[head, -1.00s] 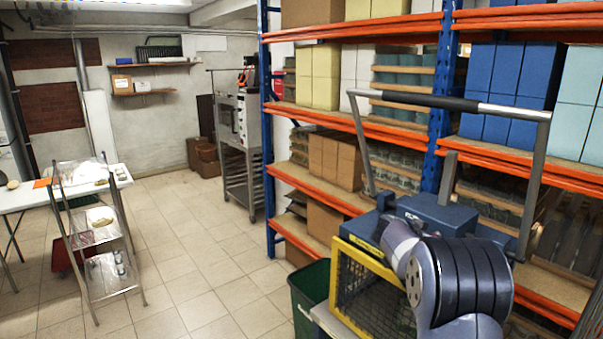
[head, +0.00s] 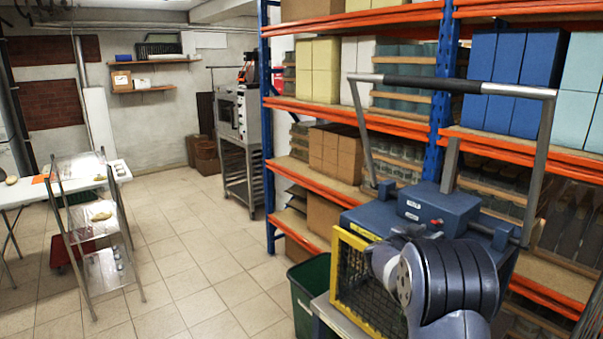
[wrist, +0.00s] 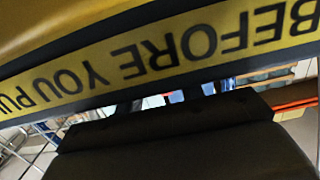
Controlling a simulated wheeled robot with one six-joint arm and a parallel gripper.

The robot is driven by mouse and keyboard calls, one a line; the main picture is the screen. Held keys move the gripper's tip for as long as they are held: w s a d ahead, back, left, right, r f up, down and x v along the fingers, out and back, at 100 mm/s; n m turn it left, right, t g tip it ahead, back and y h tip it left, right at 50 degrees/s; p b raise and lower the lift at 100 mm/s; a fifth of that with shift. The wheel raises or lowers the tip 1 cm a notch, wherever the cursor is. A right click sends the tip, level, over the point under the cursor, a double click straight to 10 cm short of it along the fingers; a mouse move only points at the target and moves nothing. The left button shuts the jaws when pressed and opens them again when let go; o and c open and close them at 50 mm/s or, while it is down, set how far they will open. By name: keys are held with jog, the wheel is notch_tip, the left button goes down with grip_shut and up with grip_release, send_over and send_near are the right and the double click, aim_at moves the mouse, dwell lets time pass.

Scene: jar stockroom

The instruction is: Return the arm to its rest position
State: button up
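My arm (head: 450,275), dark grey with rounded links, is folded at the lower right of the head view, in front of a blue-topped machine with a yellow mesh cage. My gripper's fingers cannot be made out in the head view. In the wrist view my gripper (wrist: 178,102) shows as a dark body across the lower middle, with its finger area in shadow. I cannot tell whether it is open or shut, and no held object is visible. A yellow-and-black label (wrist: 150,60) reading "BEFORE YOU PU" upside down fills the upper wrist view, close to the camera.
The blue machine (head: 437,208) has a tall grey handle (head: 455,87) and a yellow cage (head: 365,290). A green bin (head: 309,290) stands left of it. Orange-and-blue racking (head: 435,130) with boxes and jars is behind.

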jog(key=shift+f+b, duration=0.45)
jog(key=shift+b, duration=0.35)
jog(key=shift+s+a+r+h, duration=0.1)
jog(key=shift+s+a+h, duration=0.05)
jog(key=shift+a+h, duration=0.15)
jog(key=b+v, duration=0.2)
jog(key=v, duration=0.7)
jog(key=shift+s, duration=0.25)
jog(key=shift+r, duration=0.1)
